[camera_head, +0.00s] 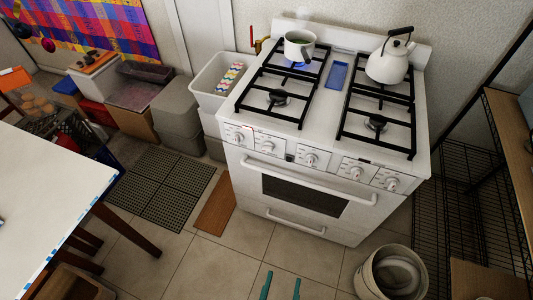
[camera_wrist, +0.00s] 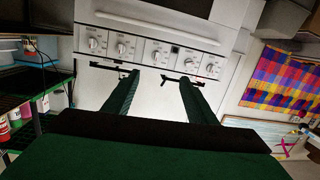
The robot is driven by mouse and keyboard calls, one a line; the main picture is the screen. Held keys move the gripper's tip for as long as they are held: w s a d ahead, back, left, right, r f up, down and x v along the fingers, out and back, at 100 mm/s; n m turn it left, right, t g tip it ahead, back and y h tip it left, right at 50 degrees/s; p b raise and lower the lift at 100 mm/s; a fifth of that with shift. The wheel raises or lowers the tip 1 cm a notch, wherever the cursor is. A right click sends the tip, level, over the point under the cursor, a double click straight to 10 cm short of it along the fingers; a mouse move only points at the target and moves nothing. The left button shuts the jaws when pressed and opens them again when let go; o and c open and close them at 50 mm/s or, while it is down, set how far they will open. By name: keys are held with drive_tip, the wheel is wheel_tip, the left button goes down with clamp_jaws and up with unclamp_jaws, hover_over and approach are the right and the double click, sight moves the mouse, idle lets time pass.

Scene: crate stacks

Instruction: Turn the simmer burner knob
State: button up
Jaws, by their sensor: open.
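The white stove (camera_head: 300,190) has a row of several white knobs on its front panel: a far-left knob (camera_head: 237,138), a second knob (camera_head: 268,147), a middle knob (camera_head: 312,159), a fourth knob (camera_head: 355,171) and a far-right knob (camera_head: 392,182). Their labels are too small to read, so I cannot tell which is the simmer knob. My gripper (camera_head: 281,284) is open and empty, low in front of the stove, apart from the knobs. In the wrist view the stove appears inverted, and the knob row, with its middle knob (camera_wrist: 160,55), shows beyond my gripper (camera_wrist: 160,77).
A white pot (camera_head: 299,46) stands on the rear-left burner over a blue flame. A kettle (camera_head: 388,62) sits at the rear right. The oven handle (camera_head: 300,173) juts out below the knobs. A bin (camera_head: 390,275) stands front right; a table (camera_head: 45,190) is at left.

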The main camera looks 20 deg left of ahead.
drive_tip(key=w+a+f+n+t+y, duration=0.1)
drive_tip(key=w+a+f+t, duration=0.15)
drive_tip(key=w, duration=0.55)
drive_tip(key=w+a+f+n+t+y, duration=0.1)
drive_tip(key=w+a+f+n, duration=0.2)
drive_tip(key=w, duration=0.4)
drive_tip(key=t, duration=0.2)
approach(267, 151)
drive_tip(key=x, duration=0.8)
drive_tip(key=shift+w+a, duration=0.15)
drive_tip(key=shift+w, duration=0.2)
drive_tip(key=c, duration=1.1)
